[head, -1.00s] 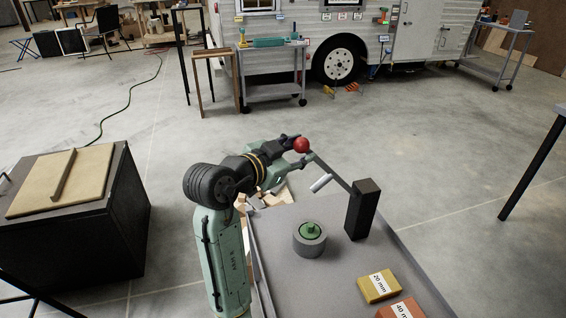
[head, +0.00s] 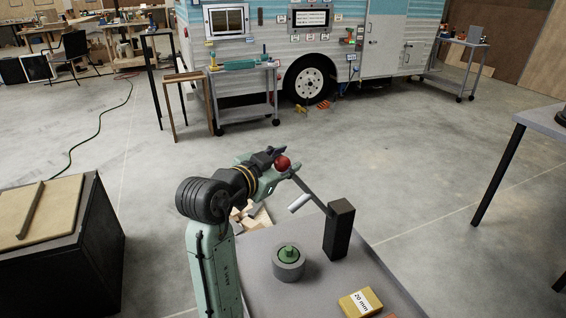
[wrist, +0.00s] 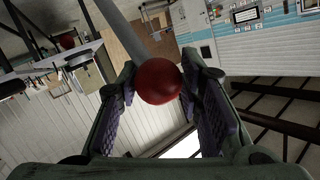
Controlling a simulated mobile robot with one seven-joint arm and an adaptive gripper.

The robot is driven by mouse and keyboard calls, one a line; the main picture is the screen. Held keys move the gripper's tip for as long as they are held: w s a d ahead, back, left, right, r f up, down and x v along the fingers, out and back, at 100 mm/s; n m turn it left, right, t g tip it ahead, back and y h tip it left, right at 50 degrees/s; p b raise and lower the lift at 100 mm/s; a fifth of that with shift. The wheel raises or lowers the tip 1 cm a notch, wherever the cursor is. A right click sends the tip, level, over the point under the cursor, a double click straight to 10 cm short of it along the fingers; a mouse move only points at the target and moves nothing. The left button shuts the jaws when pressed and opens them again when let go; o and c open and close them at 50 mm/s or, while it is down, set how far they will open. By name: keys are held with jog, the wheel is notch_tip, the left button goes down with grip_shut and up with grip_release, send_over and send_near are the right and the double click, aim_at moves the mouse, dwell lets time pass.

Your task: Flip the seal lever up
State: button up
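The bar slopes up and left from a black post (head: 340,230) on a grey cart top (head: 255,250). My gripper (head: 277,165) is at the knob. In the wrist view the red knob (wrist: 158,82) sits between the two fingertips, with a finger close against each side. The fingers look closed to the knob's width. The bar (wrist: 122,28) runs away up and left behind it.
A round grey part with a green top (head: 289,262) stands on the cart left of the post. A yellow "20 mm" block (head: 360,302) lies at the front. A black box (head: 60,250) stands left. Open floor lies between the cart and the camper (head: 330,45).

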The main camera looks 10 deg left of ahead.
jog(key=shift+o, duration=0.6)
jog(key=shift+f, duration=0.1)
jog(key=shift+o, duration=1.2)
jog(key=shift+s, duration=0.1)
jog(key=v, duration=1.2)
